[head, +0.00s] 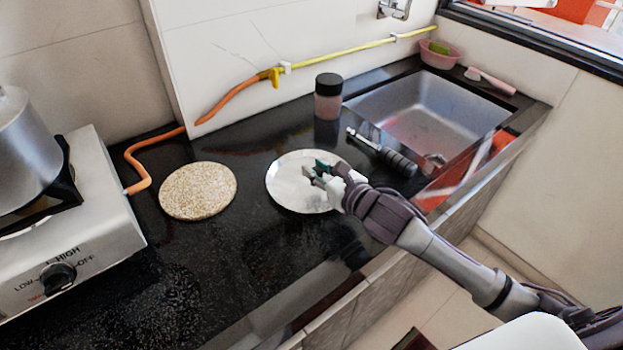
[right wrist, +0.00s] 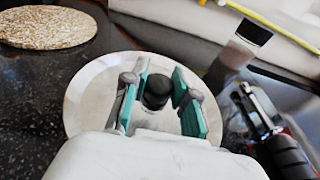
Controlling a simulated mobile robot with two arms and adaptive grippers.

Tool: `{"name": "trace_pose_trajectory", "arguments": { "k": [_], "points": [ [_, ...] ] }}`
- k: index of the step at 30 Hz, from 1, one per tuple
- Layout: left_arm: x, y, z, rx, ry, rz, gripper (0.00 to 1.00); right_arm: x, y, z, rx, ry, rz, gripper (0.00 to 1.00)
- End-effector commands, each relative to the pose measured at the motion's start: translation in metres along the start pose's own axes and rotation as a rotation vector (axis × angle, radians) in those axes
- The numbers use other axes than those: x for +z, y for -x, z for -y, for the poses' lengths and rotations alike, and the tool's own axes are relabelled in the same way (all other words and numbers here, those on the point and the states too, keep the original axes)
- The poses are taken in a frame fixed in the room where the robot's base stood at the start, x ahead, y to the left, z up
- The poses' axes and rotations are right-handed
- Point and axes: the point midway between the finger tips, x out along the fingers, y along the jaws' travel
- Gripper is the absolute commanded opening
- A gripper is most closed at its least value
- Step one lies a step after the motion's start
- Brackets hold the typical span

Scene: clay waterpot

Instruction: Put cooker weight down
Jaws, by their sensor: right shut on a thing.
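The cooker weight (right wrist: 157,90) is a small dark cylinder between the fingertips of my right gripper (right wrist: 160,92) in the right wrist view. The gripper is shut on it. In the head view the right gripper (head: 322,172) is over a round pale metal plate (head: 285,190) on the black counter, and its fingers hide the weight. The plate also shows below the gripper in the right wrist view (right wrist: 85,95). I cannot tell whether the weight touches the plate. My left gripper is not in view.
A round speckled mat (head: 198,190) lies left of the plate. A stove (head: 85,235) with a pot (head: 25,150) stands at the far left. A dark-lidded jar (head: 328,97) stands behind the plate. A black-handled tool (head: 385,155) lies by the sink (head: 430,105). The front counter is clear.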

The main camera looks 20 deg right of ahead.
Motion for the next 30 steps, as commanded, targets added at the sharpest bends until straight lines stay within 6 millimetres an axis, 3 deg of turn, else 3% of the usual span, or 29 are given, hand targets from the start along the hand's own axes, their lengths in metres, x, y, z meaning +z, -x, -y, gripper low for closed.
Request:
{"name": "trace_pose_trajectory", "arguments": {
  "k": [1,5,18,19,22,23,30],
  "points": [
    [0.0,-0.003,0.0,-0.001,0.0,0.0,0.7,-0.012,-0.001,0.0,-0.001,-0.004,-0.004,0.0],
    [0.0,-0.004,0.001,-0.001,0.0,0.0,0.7,-0.024,-0.004,0.0,-0.001,-0.003,-0.001,0.0],
    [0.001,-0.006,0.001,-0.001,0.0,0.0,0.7,-0.03,-0.005,0.001,-0.001,0.0,-0.001,0.0],
    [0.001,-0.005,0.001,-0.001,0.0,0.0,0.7,-0.029,-0.005,0.001,-0.001,-0.001,-0.001,0.32],
    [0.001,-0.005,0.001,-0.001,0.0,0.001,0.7,-0.029,-0.005,0.0,-0.001,-0.001,-0.001,0.49],
    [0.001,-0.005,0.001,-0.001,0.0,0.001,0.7,-0.029,-0.005,0.0,-0.001,-0.001,-0.001,0.53],
    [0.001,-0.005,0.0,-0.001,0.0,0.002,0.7,-0.029,-0.005,0.0,-0.001,-0.001,-0.001,0.53]
  ]
}}
